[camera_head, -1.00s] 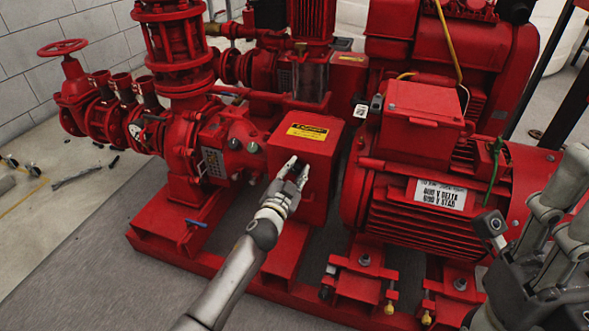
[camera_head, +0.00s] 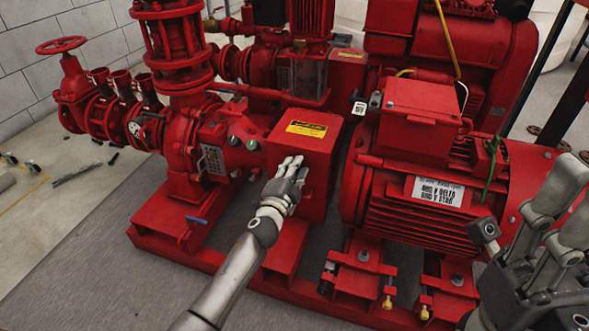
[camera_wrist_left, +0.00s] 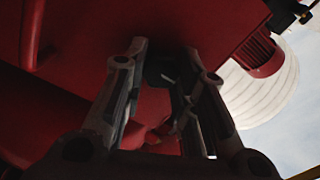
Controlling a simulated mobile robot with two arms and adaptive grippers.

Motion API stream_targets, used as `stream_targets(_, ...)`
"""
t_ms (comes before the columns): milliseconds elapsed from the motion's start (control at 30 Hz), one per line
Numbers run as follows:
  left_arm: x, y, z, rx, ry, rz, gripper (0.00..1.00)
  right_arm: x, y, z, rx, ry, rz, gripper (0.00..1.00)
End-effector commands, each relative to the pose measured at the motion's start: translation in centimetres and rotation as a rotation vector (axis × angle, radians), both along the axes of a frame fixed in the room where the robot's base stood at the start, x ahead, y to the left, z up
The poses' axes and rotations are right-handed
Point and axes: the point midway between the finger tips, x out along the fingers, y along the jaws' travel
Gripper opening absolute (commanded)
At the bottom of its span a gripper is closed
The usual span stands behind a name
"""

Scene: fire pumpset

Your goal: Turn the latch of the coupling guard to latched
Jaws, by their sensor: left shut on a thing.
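The coupling guard (camera_head: 318,150) is a red box with a yellow warning label on top, between the pump and the motor. My left gripper (camera_head: 291,170) is at its front face, with the fingers on it. In the left wrist view the two fingers (camera_wrist_left: 163,75) close on a small dark part, the latch (camera_wrist_left: 160,68), against the red face. The latch is hidden behind my fingers in the head view, and its angle cannot be told. My right gripper (camera_head: 525,228) is at the right edge, apart from the guard, with its fingers spread and nothing seen between them.
The red motor (camera_head: 415,210) with a white label stands right of the guard. The pump body (camera_head: 180,145) and its pipes stand left. The red base frame (camera_head: 160,215) runs underneath. Grey floor in front is clear.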

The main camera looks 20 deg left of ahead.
Motion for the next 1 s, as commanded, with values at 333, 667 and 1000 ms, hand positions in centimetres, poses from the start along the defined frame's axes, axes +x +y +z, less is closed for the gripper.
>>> stream_targets(333, -0.06, -0.06, -0.19, 0.015, 0.002, -0.001, 0.02, -0.05, -0.01, 0.0, -0.001, -0.001, 0.0, 0.4)
stream_targets(667, -0.04, -0.05, -0.14, 0.014, 0.001, -0.001, 0.48, -0.05, -0.01, 0.0, -0.001, -0.001, 0.0, 0.4)
stream_targets(1000, -0.18, -0.01, -0.07, 0.013, 0.0, 0.0, 0.48, -0.08, -0.03, -0.06, -0.002, 0.0, -0.001, 0.4)
